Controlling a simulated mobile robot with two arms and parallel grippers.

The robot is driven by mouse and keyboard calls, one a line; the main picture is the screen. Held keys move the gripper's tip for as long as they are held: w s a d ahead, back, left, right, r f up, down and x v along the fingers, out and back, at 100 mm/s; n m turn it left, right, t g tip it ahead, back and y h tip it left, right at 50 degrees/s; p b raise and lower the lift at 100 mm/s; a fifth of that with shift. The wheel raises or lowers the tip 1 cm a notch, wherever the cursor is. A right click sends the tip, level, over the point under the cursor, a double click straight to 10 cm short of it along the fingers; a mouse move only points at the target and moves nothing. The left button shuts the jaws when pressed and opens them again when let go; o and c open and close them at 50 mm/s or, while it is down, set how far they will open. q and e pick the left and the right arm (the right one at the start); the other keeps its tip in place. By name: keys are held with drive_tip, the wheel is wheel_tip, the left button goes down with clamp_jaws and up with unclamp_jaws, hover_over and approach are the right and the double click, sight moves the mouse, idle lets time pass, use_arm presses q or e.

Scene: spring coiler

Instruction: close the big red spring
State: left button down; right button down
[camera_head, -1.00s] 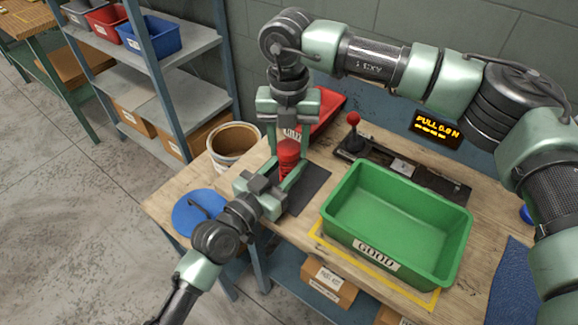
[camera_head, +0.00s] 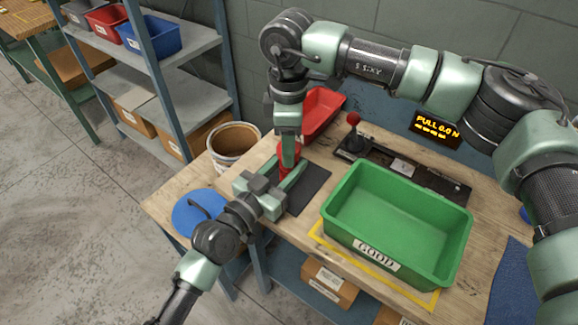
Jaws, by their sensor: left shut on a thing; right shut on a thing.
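The big red spring (camera_head: 283,169) stands on a dark mat (camera_head: 312,186) on the wooden bench, between my two grippers. My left gripper (camera_head: 285,179) comes in low from the front left and is shut on the spring's lower part. My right gripper (camera_head: 288,157) points down from above and is shut on the upper part of the spring. Its fingers are seen edge-on and hide much of the spring, so the coils and the spring's end cannot be made out.
A green bin marked GOOD (camera_head: 331,222) stands to the right. A red tray (camera_head: 322,106), a bucket (camera_head: 234,163) and a blue disc (camera_head: 190,214) are near.

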drive_tip(key=shift+w, duration=0.1)
drive_tip(key=c, duration=0.7)
unclamp_jaws()
drive_tip(key=shift+r, duration=2.3)
drive_tip(key=shift+c, duration=0.5)
